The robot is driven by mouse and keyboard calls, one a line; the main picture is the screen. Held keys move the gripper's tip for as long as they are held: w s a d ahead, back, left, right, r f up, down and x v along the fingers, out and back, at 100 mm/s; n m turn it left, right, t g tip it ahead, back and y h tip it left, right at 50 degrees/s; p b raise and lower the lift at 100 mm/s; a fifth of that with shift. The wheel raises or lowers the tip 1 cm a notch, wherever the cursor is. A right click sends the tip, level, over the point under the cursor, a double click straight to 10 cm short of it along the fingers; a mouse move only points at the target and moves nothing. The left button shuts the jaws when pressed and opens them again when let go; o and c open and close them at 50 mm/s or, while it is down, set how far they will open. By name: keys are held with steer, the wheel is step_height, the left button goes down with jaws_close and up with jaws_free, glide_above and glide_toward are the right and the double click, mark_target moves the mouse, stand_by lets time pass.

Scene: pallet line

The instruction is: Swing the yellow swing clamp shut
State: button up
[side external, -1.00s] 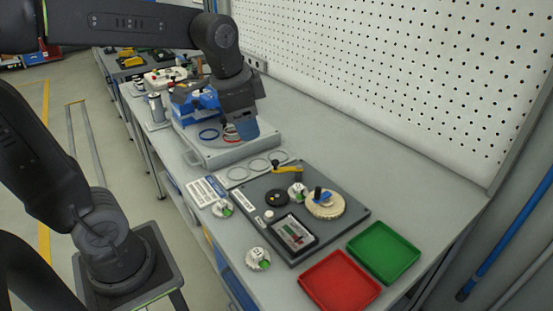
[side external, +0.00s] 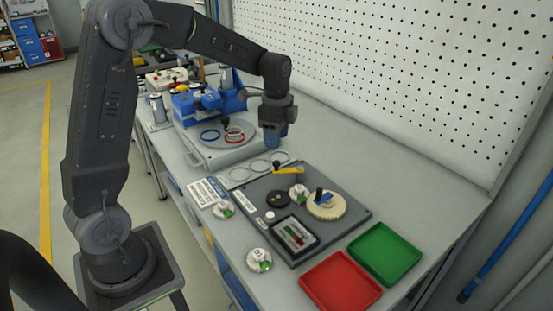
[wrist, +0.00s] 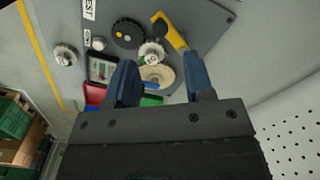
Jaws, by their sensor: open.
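The yellow swing clamp (side external: 290,170) lies at the far edge of the dark fixture plate (side external: 345,208), with a black knob at its left end. In the wrist view the clamp (wrist: 171,33) runs slantwise near the plate's edge, beside the white knobbed part. My gripper (side external: 272,142) hangs above the bench, just behind the clamp and apart from it. In the wrist view my gripper (wrist: 161,62) has its two blue fingers spread with nothing held between them; the clamp lies beyond the fingertips.
On the plate are a black disc (side external: 278,199), a cream wheel (side external: 335,208) with a blue handle, and a framed panel (side external: 294,234). A red tray (side external: 340,283) and a green tray (side external: 384,252) stand at the front. A blue machine (side external: 190,106) stands behind. Bench right of the plate is clear.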

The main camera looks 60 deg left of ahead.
mark_target(277, 162)
step_height(277, 162, down, 8)
steer(key=shift+r, duration=0.2)
steer(key=shift+c, duration=0.2)
jaws_close()
stand_by(0.3)
